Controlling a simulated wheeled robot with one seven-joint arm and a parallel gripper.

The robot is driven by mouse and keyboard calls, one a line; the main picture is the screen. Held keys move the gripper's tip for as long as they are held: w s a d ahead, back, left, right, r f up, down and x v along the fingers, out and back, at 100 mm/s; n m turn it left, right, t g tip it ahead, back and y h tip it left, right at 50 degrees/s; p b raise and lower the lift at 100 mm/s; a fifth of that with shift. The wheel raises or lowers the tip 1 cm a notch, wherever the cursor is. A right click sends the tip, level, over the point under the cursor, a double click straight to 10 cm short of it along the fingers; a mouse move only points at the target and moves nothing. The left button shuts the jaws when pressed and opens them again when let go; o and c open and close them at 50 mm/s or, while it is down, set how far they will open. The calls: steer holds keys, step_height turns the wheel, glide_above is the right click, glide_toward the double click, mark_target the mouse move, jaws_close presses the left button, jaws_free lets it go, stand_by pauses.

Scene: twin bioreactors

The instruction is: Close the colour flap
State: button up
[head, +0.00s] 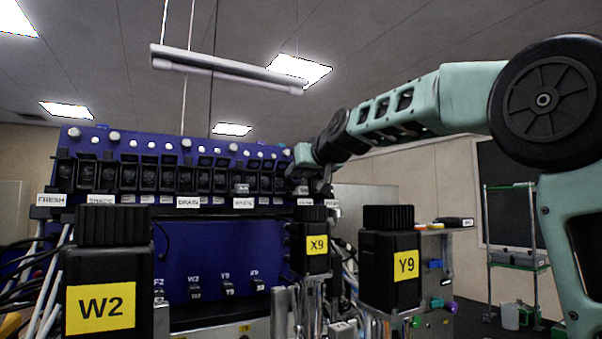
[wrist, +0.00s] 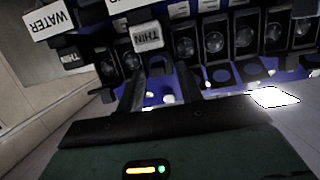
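No label in view reads clearly as colour, so I cannot tell which flap is the colour one. In the head view my gripper (head: 304,180) is at the right end of the row of dark flaps on the blue panel (head: 220,152), and its fingers are too small to make out. In the wrist view my gripper (wrist: 161,78) has its two dark fingers apart, over the blue panel. Another white label at the top edge is cut off.
Black-capped blocks marked W2 (head: 100,303), X9 (head: 317,245) and Y9 (head: 405,264) stand in front of the panel. FRESH (head: 51,199) and DRAIN (head: 188,201) labels sit under the flap row. A shelf rack (head: 515,245) stands at the right.

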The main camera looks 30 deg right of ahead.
steer(key=b+v, duration=0.5)
steer(key=v, duration=1.2)
steer(key=shift+s, duration=0.2)
